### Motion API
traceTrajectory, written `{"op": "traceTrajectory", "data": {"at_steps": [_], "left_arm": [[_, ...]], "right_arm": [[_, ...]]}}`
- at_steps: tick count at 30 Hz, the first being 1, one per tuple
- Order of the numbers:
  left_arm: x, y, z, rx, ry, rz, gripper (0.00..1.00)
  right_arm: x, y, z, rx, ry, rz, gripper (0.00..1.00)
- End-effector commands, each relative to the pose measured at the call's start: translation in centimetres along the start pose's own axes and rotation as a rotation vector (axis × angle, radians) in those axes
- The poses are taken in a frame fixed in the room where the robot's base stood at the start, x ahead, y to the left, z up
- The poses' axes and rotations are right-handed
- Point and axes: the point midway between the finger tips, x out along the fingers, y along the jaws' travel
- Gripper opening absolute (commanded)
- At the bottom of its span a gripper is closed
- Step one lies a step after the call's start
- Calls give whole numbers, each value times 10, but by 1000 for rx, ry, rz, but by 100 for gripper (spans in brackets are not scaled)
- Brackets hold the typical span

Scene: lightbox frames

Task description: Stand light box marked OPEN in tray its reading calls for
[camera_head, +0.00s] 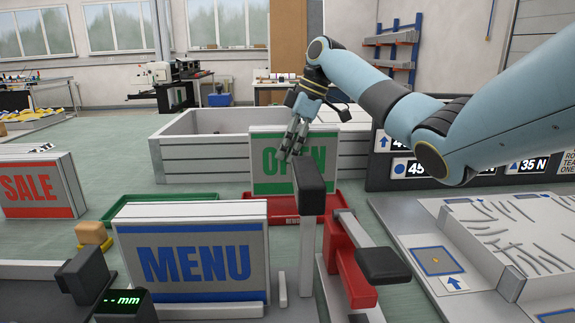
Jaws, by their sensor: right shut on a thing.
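The OPEN light box (268,180), a pale panel with green lettering and a green border, stands upright beyond the middle of the bench. My right gripper (293,138) comes down from above and is shut on it near its top edge, its fingers covering part of the lettering. A red tray (284,220) with a partly hidden label lies at its foot; I cannot tell whether the box touches it. A green tray (190,196) lies to the left, partly hidden behind the MENU light box (207,232). A small display (124,303) reads "-- mm". My left gripper is not in view.
A red and dark grey clamp-like fixture (352,262) stands right of the MENU box. A SALE light box (40,190) stands at left. A large grey crate (200,160) is behind. A dark sign board (480,178) and a pale panel with strips (520,235) are at right.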

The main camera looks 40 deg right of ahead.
Motion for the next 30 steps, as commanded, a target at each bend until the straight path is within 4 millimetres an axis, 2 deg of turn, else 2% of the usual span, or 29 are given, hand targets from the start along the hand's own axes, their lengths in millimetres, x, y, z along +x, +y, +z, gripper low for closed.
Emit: {"op": "traceTrajectory", "data": {"at_steps": [4, 11, 21, 22, 27, 30], "left_arm": [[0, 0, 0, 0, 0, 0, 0], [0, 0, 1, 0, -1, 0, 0], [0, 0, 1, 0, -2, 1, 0], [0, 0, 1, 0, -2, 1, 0], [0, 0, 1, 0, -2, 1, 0], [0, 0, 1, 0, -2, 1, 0]], "right_arm": [[8, 2, 3, 0, -1, 1, 0], [36, 1, 14, 0, 0, 1, 0], [39, 1, 16, -1, 0, 2, 0], [40, 1, 16, 0, -1, 1, 51], [39, 1, 16, 0, -1, 1, 70], [39, 1, 16, 0, -1, 1, 70]]}}
